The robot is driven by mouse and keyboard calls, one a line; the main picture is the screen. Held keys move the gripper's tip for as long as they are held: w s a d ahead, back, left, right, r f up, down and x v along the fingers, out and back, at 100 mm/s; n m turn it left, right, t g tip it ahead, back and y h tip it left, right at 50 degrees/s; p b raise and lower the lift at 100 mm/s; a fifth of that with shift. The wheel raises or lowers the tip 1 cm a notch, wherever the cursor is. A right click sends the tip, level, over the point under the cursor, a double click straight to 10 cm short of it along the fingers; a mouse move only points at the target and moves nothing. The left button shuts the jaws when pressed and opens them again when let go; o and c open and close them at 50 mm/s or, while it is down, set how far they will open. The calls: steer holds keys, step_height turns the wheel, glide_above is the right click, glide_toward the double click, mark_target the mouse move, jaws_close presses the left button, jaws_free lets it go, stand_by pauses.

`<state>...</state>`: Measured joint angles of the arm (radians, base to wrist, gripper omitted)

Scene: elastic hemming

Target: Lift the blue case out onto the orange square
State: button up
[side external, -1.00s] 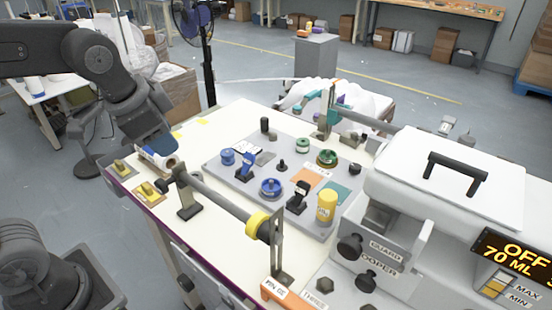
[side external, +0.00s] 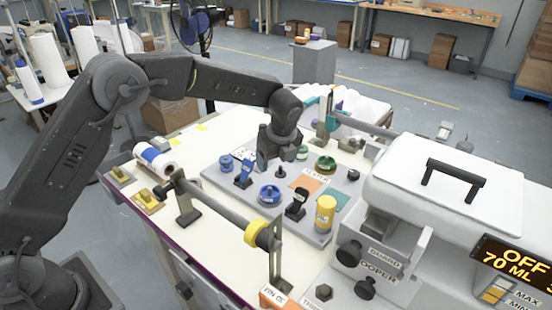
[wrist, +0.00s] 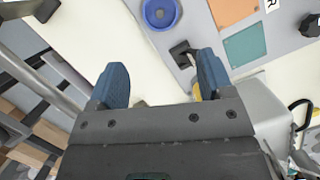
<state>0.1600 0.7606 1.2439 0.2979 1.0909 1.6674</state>
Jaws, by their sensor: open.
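A round blue piece (side external: 270,193) sits in the front middle of the grey board. Another blue round piece (side external: 226,163) stands further left; I cannot tell which is the case. The orange square (side external: 308,181) lies flat on the board, right of the blue ring, and looks bare in the wrist view (wrist: 228,12). My gripper (side external: 267,160) hangs above the board behind the blue ring. Its fingers (wrist: 160,80) are apart and empty.
A teal square (wrist: 244,43) lies beside the orange one. A black upright clamp (side external: 297,203), a yellow cylinder (side external: 326,212) and a green round piece (side external: 326,164) stand on the board. A horizontal bar (side external: 218,204) crosses in front; the white machine (side external: 440,190) stands right.

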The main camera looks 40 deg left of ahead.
mark_target(270, 188)
steer(key=x, duration=1.3)
steer(key=shift+f, duration=0.4)
steer(key=shift+c, duration=0.3)
steer(key=shift+r, duration=0.1)
steer(key=c, duration=0.7)
